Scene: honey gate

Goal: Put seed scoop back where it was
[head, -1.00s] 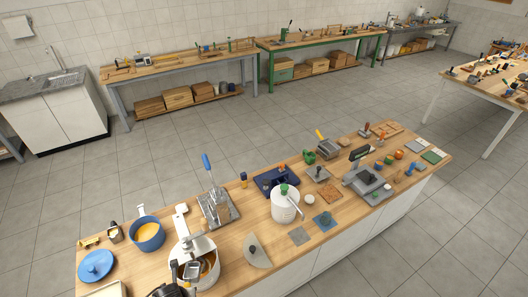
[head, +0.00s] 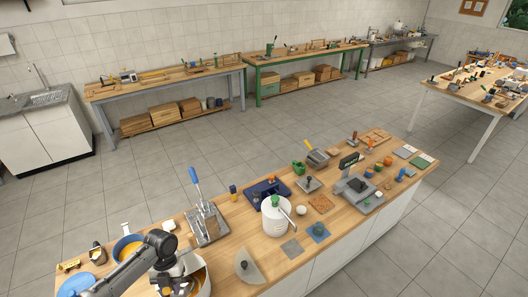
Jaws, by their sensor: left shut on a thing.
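My left arm comes in from the lower left, and my left gripper (head: 174,279) is over the white pot (head: 205,270) at the near left end of the wooden bench. It is shut on a small grey thing (head: 190,284) at the pot's mouth. This may be the seed scoop, but it is too small and too covered by the gripper to tell. Amber contents show in the pot. My right gripper is not in view.
A white jar (head: 275,216) and a pale half-round plate (head: 249,268) are to the right. Bare wood shows between them. The bench's right half is crowded.

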